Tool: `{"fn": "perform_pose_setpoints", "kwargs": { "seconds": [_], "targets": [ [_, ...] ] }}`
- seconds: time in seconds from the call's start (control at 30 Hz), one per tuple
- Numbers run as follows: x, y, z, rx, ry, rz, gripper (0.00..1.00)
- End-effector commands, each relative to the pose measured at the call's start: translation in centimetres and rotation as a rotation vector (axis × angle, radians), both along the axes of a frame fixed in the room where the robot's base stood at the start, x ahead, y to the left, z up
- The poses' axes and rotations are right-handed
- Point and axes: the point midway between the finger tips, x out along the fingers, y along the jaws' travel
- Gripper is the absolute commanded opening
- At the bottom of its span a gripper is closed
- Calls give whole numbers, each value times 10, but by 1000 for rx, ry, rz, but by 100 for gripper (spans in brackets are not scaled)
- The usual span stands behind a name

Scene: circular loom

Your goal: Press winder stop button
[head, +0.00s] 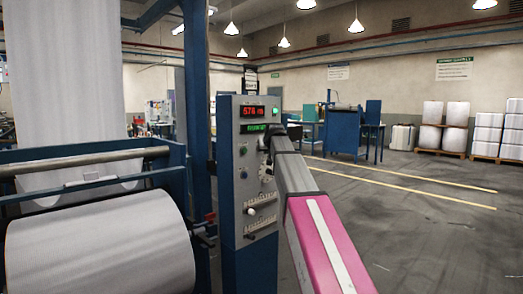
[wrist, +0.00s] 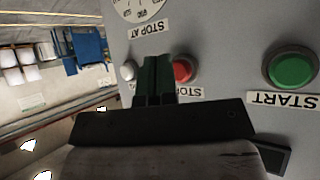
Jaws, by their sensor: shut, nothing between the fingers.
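The red stop button (wrist: 183,70) shows in the wrist view on the grey control panel (wrist: 225,35), with a partly covered, upside-down STOP label below it. My gripper (wrist: 157,62) is shut and empty. Its dark fingers overlap the left edge of the red button in this view; I cannot tell whether they touch it. In the head view, the panel (head: 228,165) stands on a blue cabinet, and my arm reaches to its upper right part. My gripper and arm hide the red button there.
A green START button (wrist: 291,68) is right of the stop button in the wrist view, and a small white button (wrist: 128,71) is left of the fingers. A dial (wrist: 143,8) is above. In the head view, a large white fabric roll (head: 100,250) is left of the panel.

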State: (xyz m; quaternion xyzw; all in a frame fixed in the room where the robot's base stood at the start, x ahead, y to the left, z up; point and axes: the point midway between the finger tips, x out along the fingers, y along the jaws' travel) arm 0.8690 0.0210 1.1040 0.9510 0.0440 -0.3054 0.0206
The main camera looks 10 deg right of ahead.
Motion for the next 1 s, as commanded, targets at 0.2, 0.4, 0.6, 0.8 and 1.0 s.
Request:
{"fn": "perform_pose_setpoints", "kwargs": {
  "seconds": [0.2, 0.4, 0.6, 0.8, 1.0],
  "targets": [
    [0, 0, 0, 0, 0, 0, 0],
    [0, 0, 0, 0, 0, 0, 0],
    [0, 0, 0, 0, 0, 0, 0],
    [2, 1, 0, 0, 0, 0, 0],
    [7, 5, 0, 0, 0, 0, 0]
  ]
}}
